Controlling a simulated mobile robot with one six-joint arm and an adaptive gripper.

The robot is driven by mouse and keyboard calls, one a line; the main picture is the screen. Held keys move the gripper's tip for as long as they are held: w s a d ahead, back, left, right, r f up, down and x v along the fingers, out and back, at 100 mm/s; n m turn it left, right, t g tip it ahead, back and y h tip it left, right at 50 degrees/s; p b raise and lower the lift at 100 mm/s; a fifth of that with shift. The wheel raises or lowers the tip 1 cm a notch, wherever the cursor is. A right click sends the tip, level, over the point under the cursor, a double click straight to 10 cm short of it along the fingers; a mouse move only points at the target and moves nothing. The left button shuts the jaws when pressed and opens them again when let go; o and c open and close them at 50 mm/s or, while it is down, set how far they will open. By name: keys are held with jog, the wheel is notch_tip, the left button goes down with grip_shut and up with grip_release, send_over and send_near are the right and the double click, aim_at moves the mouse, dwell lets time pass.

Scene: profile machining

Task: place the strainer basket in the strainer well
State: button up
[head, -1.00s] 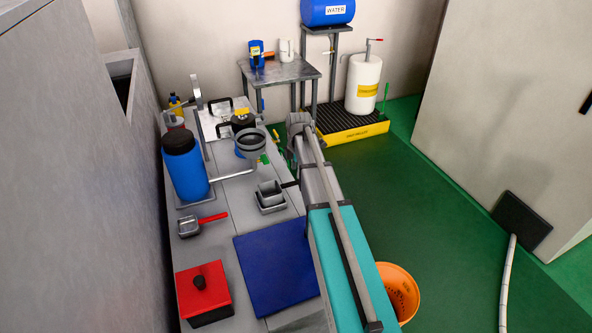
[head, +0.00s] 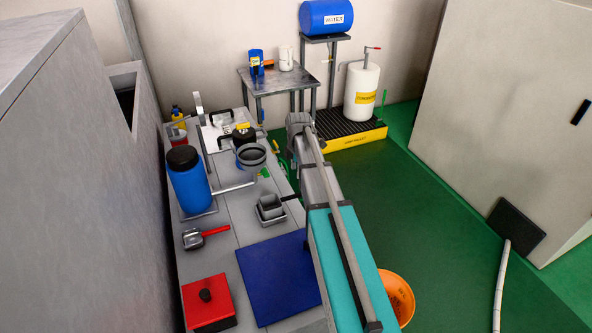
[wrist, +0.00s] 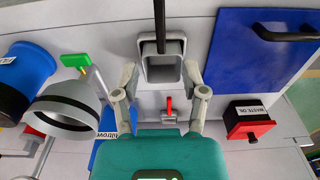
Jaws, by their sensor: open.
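A grey square-mouthed cup with a dark handle, which looks like the strainer basket (head: 269,201), stands on the grey bench. It also shows in the wrist view (wrist: 150,67). A low grey square holder (head: 273,220) is at its foot; I cannot tell whether the cup sits inside it. No other thing is clearly the strainer well. My gripper (wrist: 160,76) is open, its two fingers apart, one on each side of the cup's near end in the picture. It appears empty, and contact cannot be seen. In the head view my gripper is hidden.
An orange bucket (head: 402,290) is on the floor.

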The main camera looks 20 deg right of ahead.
jog(key=shift+s+a, duration=0.1)
dwell(0.7)
jog(key=s+a+m, duration=0.7)
jog(key=s+m, duration=0.2)
jog(key=s, duration=0.1)
jog(key=s+a+m, duration=0.8)
jog(key=s+m, duration=0.1)
jog(key=s, duration=0.1)
jog(key=shift+s+a, duration=0.25)
dwell(0.7)
